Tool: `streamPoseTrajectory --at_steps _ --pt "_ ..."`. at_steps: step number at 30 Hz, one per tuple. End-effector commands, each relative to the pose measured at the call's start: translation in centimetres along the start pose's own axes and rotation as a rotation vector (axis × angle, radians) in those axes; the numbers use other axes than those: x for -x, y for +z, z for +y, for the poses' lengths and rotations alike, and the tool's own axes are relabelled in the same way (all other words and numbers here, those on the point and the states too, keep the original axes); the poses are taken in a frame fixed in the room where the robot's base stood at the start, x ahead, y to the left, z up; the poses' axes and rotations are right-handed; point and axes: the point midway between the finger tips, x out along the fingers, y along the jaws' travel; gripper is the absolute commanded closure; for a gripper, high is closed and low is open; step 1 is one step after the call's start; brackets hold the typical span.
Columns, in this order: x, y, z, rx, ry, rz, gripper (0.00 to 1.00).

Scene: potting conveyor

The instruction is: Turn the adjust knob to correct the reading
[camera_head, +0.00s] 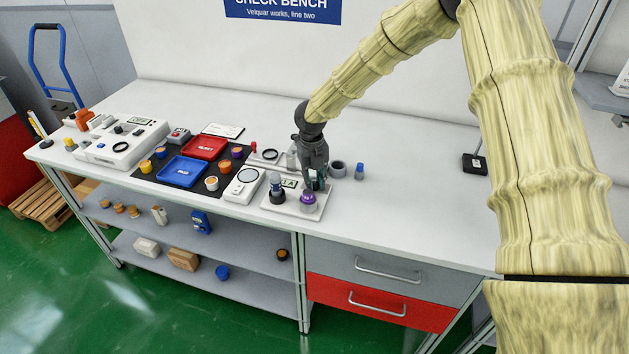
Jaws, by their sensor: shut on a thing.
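A small white device (295,209) stands near the front of the bench. It has a small display (289,183), a dark knob with a blue-grey upper part (277,193) on its left and a purple knob (308,199) on its right. My gripper (316,184) reaches down from above at the right side of the device. Its fingers are shut at the purple knob and hide its upper part. The reading on the display is too small to make out.
A grey ring-shaped part (338,169) and a blue-capped bottle (360,172) stand close to the right of my gripper. The bench's right part is mostly clear.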

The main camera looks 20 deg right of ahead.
Motion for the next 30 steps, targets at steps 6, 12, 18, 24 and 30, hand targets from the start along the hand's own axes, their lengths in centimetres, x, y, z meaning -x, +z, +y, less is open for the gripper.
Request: streamPoseTrajectory --at_steps 6,12,18,24,30 --pt "0.06 -0.04 -0.04 0.065 0.002 -0.002 1.0" --pt "0.11 -0.05 -0.04 0.192 0.003 -0.007 1.0" --pt "0.14 -0.05 -0.07 0.33 0.001 -0.013 1.0" --pt "0.13 -0.03 -0.02 0.437 0.001 -0.019 1.0" --pt "0.11 0.0 -0.02 0.499 -0.001 -0.022 1.0"
